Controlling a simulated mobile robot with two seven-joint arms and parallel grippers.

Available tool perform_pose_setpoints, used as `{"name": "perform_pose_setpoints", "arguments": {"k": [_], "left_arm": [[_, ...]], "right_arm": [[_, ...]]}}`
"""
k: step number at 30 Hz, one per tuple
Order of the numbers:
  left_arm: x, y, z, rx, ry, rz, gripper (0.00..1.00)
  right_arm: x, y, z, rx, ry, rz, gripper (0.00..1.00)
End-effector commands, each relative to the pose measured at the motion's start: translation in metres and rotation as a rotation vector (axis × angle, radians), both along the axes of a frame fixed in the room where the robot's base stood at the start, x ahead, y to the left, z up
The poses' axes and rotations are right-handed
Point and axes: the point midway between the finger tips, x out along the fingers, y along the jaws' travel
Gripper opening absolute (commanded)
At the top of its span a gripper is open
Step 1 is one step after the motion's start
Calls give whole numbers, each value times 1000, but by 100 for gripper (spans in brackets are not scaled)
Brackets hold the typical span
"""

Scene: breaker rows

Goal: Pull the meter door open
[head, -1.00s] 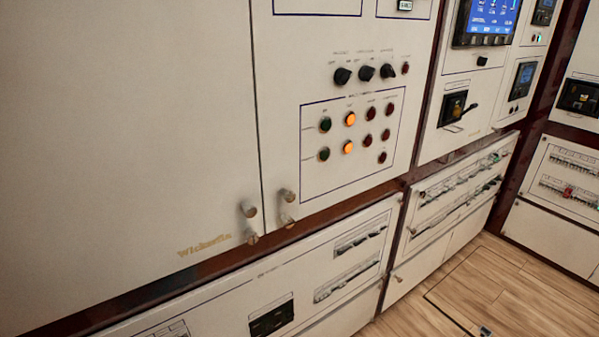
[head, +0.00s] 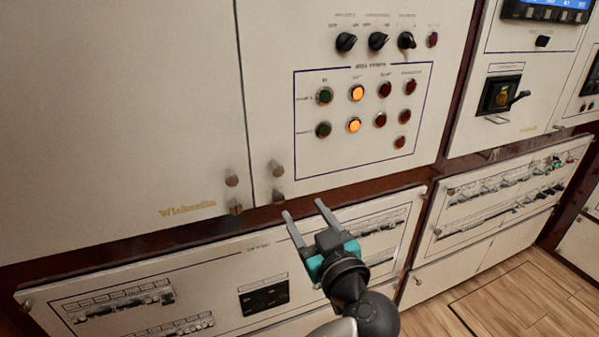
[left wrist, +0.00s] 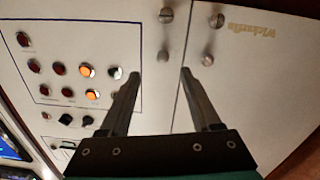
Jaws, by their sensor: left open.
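I cannot tell for sure which panel is the meter door. The pale upper door with lamps and switches (head: 263,60) stands closed beside a plain closed door (head: 120,110), with a thin seam between them. The lamp door has two small round knobs (head: 277,169) at its lower left corner; they also show in the left wrist view (left wrist: 162,57). The plain door has two knobs (head: 232,180) at its lower right. My left gripper (head: 304,207) is open and empty, just below and right of the lamp door's knobs, apart from them. My right gripper is out of view.
Below the doors run a dark red ledge (head: 110,250) and lower breaker panels (head: 200,270). Another cabinet (head: 470,120) with a black handle switch (head: 500,96) stands to the right. Wooden floor (head: 510,300) is open at lower right.

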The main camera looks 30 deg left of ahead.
Motion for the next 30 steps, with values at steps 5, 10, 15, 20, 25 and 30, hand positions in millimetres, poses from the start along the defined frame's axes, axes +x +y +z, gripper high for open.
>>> {"name": "perform_pose_setpoints", "arguments": {"k": [5, 10, 15, 20, 25, 30], "left_arm": [[-3, 7, 15, -19, -68, 28, 64], [13, 26, 16, -16, -67, 30, 64], [37, 54, 15, -15, -64, 29, 64], [60, 81, 15, -15, -63, 29, 64], [79, 103, 15, -18, -62, 28, 64], [90, 115, 14, -19, -61, 26, 64]], "right_arm": [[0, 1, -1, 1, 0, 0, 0], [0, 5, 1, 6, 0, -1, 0], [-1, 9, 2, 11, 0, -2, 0], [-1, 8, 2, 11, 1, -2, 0], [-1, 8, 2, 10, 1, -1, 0], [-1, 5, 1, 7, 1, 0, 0]]}}
